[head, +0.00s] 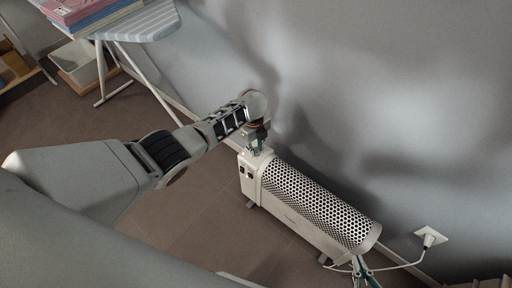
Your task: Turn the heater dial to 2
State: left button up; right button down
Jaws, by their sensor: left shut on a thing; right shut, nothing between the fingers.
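The heater (300,213) is a long pale unit with a perforated curved top, standing on the floor along the wall. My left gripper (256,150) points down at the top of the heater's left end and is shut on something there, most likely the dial. The dial is hidden by the fingers, so its marks and setting cannot be read. My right gripper (361,270) shows only in part at the bottom edge, by the heater's right end. It is shut and empty.
A white cord runs from the heater's right end to a wall socket (431,238). An ironing board (140,22) with folded cloths (90,12) stands at the upper left, above a white bin (80,62). The brown floor in front of the heater is clear.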

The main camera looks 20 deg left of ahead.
pick_arm(q)
jog(key=shift+s+f, duration=0.15)
jog(key=shift+f, duration=0.05)
jog(key=o, duration=1.1)
jog(key=shift+r, duration=0.85)
notch_tip(320, 180, up, 10)
jog(key=shift+s+a+r, duration=0.15)
jog(key=shift+s+r, duration=0.05)
jog(key=shift+r, duration=0.05)
pick_arm(e)
jog(key=shift+w+r, duration=0.1)
jog(key=shift+w, duration=0.15)
